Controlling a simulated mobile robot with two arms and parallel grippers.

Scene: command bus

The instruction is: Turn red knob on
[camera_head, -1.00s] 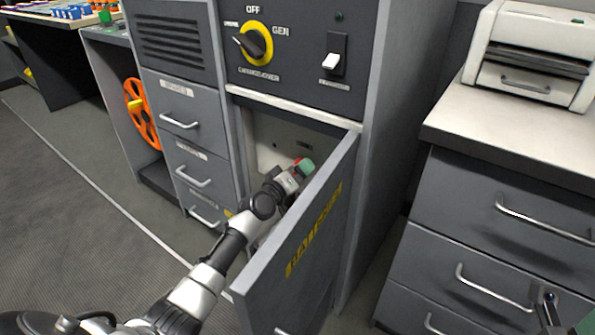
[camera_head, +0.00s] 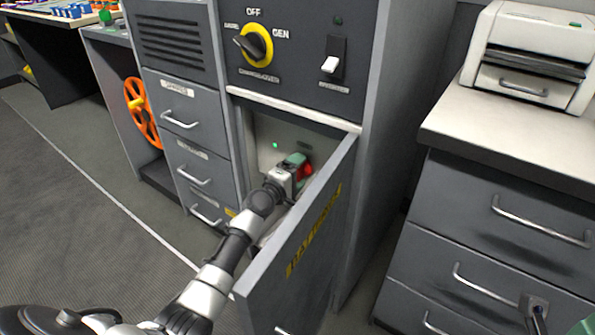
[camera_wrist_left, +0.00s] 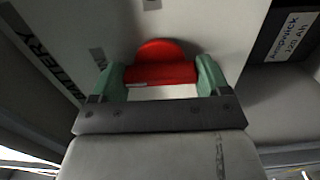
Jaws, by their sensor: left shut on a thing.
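The red knob (camera_head: 307,170) is on the back wall inside an open compartment of the grey cabinet. My left gripper (camera_head: 298,166) reaches in past the open door and is shut on the knob. In the left wrist view, the red knob (camera_wrist_left: 160,70) sits between the green fingertips of the left gripper (camera_wrist_left: 161,76), one at each side. A small green light (camera_head: 275,145) glows on the compartment wall to the left of the knob. A part of my right gripper (camera_head: 586,327) shows at the bottom right corner; its jaws are mostly out of frame.
The open compartment door (camera_head: 295,245) stands close to the right of my left arm. Drawers with handles (camera_head: 193,180) are left of the compartment. A yellow selector (camera_head: 257,45) and white switch (camera_head: 331,64) are above. A grey drawer unit (camera_head: 490,220) stands at right.

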